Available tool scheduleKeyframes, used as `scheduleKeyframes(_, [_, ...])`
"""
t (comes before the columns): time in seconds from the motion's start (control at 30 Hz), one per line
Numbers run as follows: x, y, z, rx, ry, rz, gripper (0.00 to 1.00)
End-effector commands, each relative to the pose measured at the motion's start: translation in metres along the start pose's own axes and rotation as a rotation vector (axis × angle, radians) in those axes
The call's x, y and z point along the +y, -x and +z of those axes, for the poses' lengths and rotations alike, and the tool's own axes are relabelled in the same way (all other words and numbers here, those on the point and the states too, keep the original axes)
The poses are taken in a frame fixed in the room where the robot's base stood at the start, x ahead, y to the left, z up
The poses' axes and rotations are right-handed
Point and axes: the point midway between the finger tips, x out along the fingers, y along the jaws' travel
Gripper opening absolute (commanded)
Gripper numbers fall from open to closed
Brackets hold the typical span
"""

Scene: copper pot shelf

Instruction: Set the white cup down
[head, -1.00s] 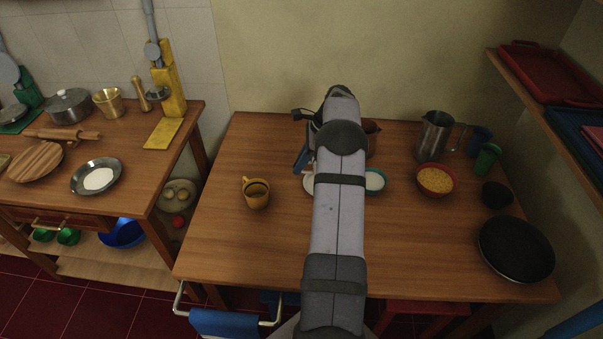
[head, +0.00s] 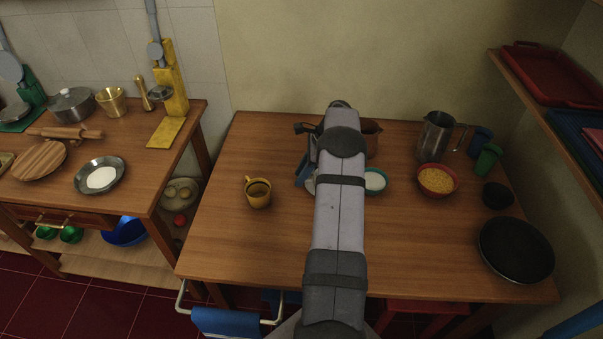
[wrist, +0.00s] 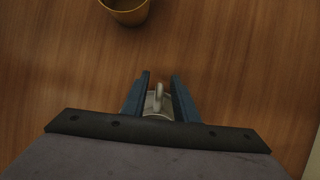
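The white cup (wrist: 158,101) shows in the wrist view between my fingers, its handle pointing up the picture. Part of its body is hidden by the fingers and the gripper housing. My gripper (wrist: 159,80) is open around the handle, with a gap on each side of it. In the head view only a pale sliver of the cup (head: 310,186) shows left of my arm, which hides most of it. I cannot tell exactly whether its base touches the wooden table (head: 260,245).
A yellow mug (head: 258,193) stands to the left; it also shows in the wrist view (wrist: 126,10). A white-filled teal bowl (head: 375,181), a red bowl of yellow grains (head: 437,180), a steel pitcher (head: 435,137) and a black pan (head: 516,250) stand to the right. The table's front left is clear.

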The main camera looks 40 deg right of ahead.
Motion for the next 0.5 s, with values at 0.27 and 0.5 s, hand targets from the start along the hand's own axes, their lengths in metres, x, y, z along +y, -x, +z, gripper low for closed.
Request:
scheduleKeyframes(0.27, [-0.001, 0.002, 0.000, 0.000, 0.000, -0.002, 0.27])
scheduleKeyframes(0.5, [-0.002, 0.024, 0.000, 0.000, 0.001, -0.006, 0.27])
